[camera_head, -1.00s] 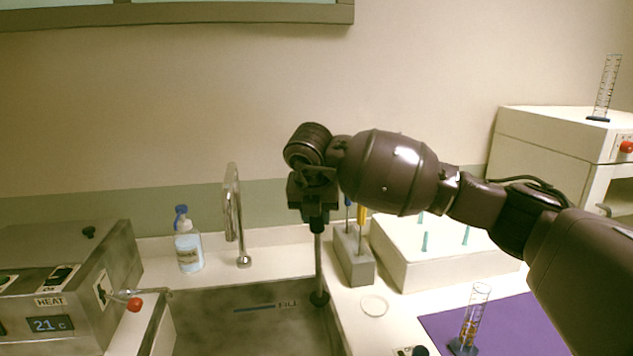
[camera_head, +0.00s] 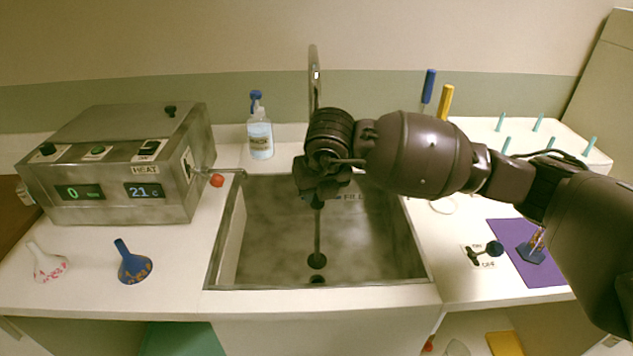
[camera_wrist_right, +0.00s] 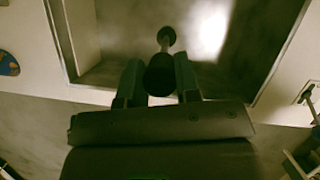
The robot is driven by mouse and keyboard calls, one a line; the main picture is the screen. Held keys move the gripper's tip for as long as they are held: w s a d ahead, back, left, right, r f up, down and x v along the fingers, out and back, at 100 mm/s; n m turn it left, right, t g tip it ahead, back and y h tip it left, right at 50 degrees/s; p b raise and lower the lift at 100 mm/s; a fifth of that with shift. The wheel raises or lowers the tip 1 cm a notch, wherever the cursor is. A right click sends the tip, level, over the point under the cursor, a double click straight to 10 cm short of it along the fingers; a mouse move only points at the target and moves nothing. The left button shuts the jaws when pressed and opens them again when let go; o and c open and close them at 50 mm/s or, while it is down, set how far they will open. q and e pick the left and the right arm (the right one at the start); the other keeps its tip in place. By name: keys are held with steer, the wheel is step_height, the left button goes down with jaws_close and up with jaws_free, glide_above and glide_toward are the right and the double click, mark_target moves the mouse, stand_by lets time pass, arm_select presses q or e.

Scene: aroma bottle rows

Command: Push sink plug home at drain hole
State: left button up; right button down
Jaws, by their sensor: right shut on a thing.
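The sink plug, a thin dark rod with a round black stopper at its lower end, hangs upright in the metal sink (camera_head: 385,240); its stopper (camera_head: 317,261) shows in the head view. My right gripper (camera_head: 317,198) is shut on the plug's upper end. In the right wrist view the gripper (camera_wrist_right: 160,85) holds the plug (camera_wrist_right: 166,38) between its two fingers. The dark drain hole (camera_head: 317,281) shows just in front of the stopper, partly hidden. The stopper looks apart from the hole. My left gripper is not in view.
The faucet (camera_head: 314,75) rises behind the sink. A steel heater box (camera_head: 120,165), a blue funnel (camera_head: 133,263) and a white funnel (camera_head: 46,262) stand to the left. A spray bottle (camera_head: 260,135) is at the back. A purple mat (camera_head: 540,275) lies to the right.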

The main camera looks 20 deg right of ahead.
mark_target(318, 217)
steer(key=shift+r, duration=0.1)
steer(key=shift+f+b, duration=0.35)
steer(key=shift+f, duration=0.55)
steer(key=shift+f+b, duration=0.55)
steer(key=shift+f, duration=0.8)
steer(key=shift+f+b, duration=0.3)
steer(key=shift+f, duration=0.4)
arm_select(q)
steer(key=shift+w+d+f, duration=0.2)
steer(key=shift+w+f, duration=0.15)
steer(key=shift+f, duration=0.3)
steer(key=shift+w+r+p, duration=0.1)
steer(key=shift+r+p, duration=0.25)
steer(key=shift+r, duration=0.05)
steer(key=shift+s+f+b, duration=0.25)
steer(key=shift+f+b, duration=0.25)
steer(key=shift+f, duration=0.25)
arm_select(e)
steer(key=shift+f, duration=1.3)
steer(key=c, duration=0.8)
jaws_free()
